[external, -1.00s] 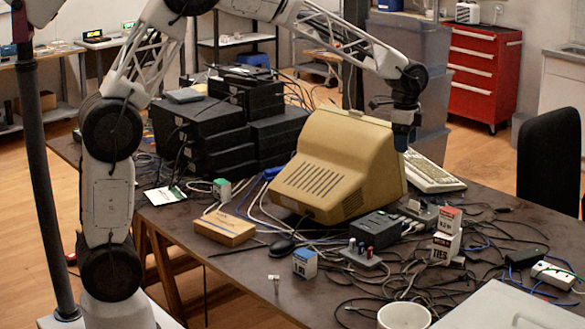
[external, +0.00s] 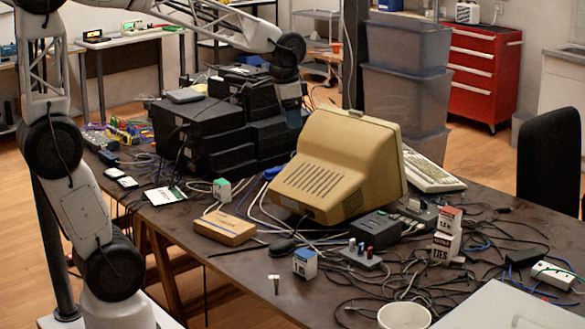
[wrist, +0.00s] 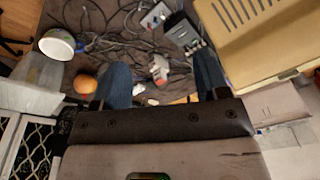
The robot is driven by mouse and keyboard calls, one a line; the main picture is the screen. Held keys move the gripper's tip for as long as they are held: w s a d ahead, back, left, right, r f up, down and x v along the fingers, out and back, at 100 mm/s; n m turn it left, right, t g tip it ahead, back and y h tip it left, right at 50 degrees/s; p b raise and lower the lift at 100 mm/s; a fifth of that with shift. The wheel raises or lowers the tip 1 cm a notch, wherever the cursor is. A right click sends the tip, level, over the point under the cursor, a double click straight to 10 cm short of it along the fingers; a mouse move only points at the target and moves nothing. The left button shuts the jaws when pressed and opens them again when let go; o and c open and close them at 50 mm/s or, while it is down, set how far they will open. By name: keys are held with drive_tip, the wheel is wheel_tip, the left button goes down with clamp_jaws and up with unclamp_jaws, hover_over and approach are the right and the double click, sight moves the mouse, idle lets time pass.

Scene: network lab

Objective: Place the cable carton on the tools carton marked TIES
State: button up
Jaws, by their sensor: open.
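The carton marked TIES (external: 445,248) stands on the table at the right, among black cables. A small white carton with a red top and dark lettering (external: 449,220) sits on it, turned slightly; its lettering is too small to read surely, so I cannot confirm it is the cable carton. The pair appears to show small in the wrist view (wrist: 158,70), beyond my fingers. My gripper (external: 290,112) is open and empty, raised in front of the black boxes and well away from the cartons. Its two blue fingers (wrist: 162,84) stand wide apart in the wrist view.
A beige monitor (external: 340,165) stands between my gripper and the cartons. A blue-and-white carton (external: 305,264), green-and-white carton (external: 221,189) and brown box (external: 224,228) lie nearer left. A white bowl (external: 404,316) is at the front. Cables clutter the right side.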

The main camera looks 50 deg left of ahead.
drive_tip(key=s+a+f+n, duration=0.2)
drive_tip(key=s+a+n, duration=0.1)
drive_tip(key=s, duration=0.8)
drive_tip(key=s+a+f+n, duration=0.3)
drive_tip(key=s+a, duration=0.1)
drive_tip(key=s, duration=0.7)
drive_tip(key=shift+s+t, duration=0.2)
drive_tip(key=shift+t, duration=0.2)
